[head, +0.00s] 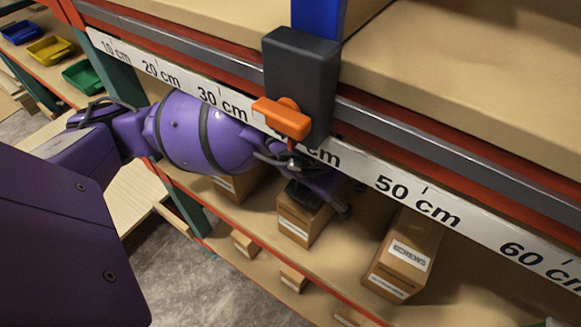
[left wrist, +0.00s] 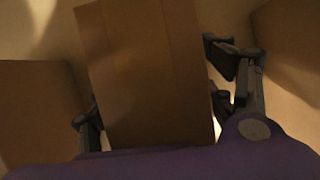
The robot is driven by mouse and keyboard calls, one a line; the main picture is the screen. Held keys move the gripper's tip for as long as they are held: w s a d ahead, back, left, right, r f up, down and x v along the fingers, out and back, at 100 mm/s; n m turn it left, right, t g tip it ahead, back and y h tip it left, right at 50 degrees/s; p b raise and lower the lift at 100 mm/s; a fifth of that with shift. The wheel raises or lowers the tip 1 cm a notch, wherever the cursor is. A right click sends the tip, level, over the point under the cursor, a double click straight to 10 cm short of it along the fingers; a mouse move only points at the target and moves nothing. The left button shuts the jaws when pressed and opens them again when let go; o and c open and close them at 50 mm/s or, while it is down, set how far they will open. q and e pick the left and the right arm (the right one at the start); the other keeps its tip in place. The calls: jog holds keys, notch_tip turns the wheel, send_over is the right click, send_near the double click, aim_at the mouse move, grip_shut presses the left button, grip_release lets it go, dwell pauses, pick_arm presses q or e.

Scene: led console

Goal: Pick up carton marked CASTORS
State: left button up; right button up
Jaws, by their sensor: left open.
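A brown carton (head: 300,223) stands on the shelf under the ruler rail; its front label is too small to read, so I cannot tell if it says CASTORS. My left gripper (head: 322,196) is at the top of this carton and partly covers it. In the left wrist view a carton (left wrist: 145,75) lies between the spread fingers of my left gripper (left wrist: 158,100). The gripper is open, with a visible gap on the right side; contact on the left is unclear. My right gripper is not in view.
A carton marked SCREWS (head: 405,258) stands to the right, and another carton (head: 237,183) is partly hidden behind my arm. The ruler rail (head: 430,205) with an orange-knobbed dark clamp (head: 300,85) runs above. Smaller boxes (head: 292,278) sit on a lower shelf.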

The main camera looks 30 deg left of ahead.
pick_arm(q)
jog(key=shift+f, duration=0.1)
dwell(0.3)
grip_shut()
dwell(0.4)
